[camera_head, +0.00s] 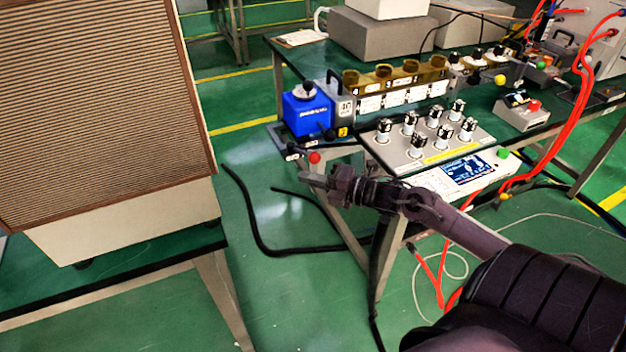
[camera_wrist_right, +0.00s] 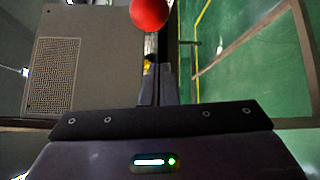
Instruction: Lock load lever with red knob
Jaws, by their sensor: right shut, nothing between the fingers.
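The red knob (camera_head: 314,157) sits on the end of the load lever, at the left front corner of the equipment table. The lever's dark base plate (camera_head: 290,150) lies just below the blue box (camera_head: 307,108). My right gripper (camera_head: 306,178) is shut and empty, a little below the knob in the head view. In the right wrist view the red knob (camera_wrist_right: 150,13) is at the top, beyond the tips of the closed fingers (camera_wrist_right: 158,70). The knob looks apart from the fingers. My left gripper is in neither view.
A panel with several glass tubes (camera_head: 428,140) and a display unit (camera_head: 470,170) stand right of the lever. Red cables (camera_head: 580,110) hang at the right. A large slatted cabinet (camera_head: 95,110) stands on the left table. Green floor with a black cable (camera_head: 245,215) lies between the tables.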

